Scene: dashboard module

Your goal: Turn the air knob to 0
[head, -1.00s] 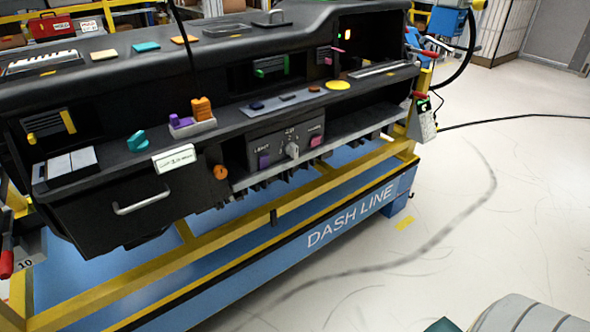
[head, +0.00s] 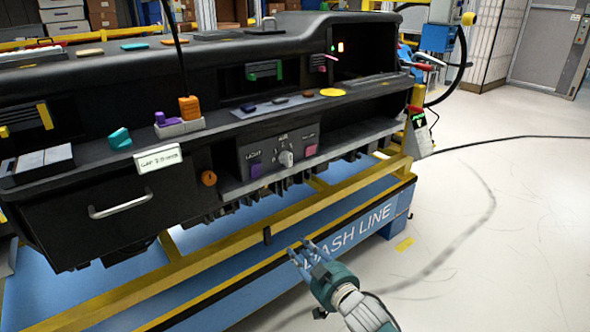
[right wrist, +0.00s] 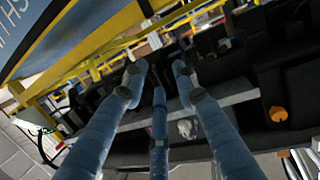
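The air knob (head: 286,158) is a small pale grey knob with a pointer, on the dark control panel (head: 268,157) under the dashboard shelf. It sits between a purple button (head: 256,170) and a pink button (head: 311,150). The dial markings are too small to read. In the right wrist view, the pale knob (right wrist: 186,129) shows between the fingers, beyond them. My right gripper (head: 304,250) is below the panel, in front of the blue base, apart from the knob. Its fingers (right wrist: 158,80) are spread and hold nothing. My left gripper is out of view.
An orange knob (head: 208,178) is left of the panel, beside a drawer with a grey handle (head: 131,205). A yellow rail (head: 225,235) runs below the dashboard.

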